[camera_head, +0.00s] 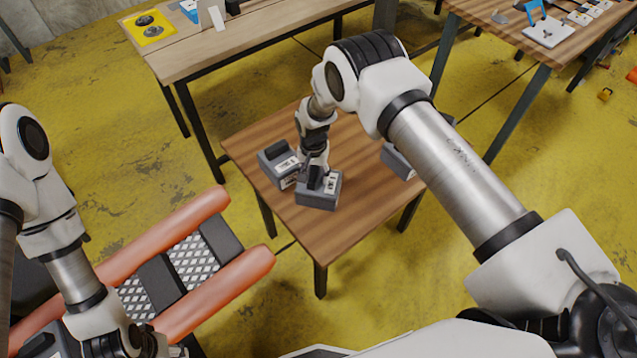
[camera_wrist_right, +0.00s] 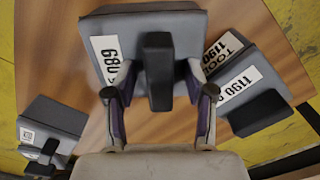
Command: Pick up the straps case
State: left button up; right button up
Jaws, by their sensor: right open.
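I cannot read which is the straps case. The front case (camera_head: 318,197) is under my right gripper (camera_head: 316,172). In the right wrist view, my open right gripper (camera_wrist_right: 158,82) has one finger on each side of that case's handle (camera_wrist_right: 158,62), not closed on it; its label starts "680". A second case (camera_head: 270,160), marked "TOOL" and "1190" in the wrist view (camera_wrist_right: 240,75), stands close beside it. My left gripper (camera_head: 150,342) is at the lower left; its fingers are unclear.
A third case (camera_head: 396,161) is partly behind my right arm; it also shows in the wrist view (camera_wrist_right: 55,120). Larger tables (camera_head: 240,50) stand behind. The table's front part is bare.

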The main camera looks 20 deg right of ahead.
jog(key=shift+a+r, duration=0.1)
jog(key=shift+s+r, duration=0.1)
jog(key=shift+s, duration=0.05)
grip_shut()
jog(key=shift+a, duration=0.1)
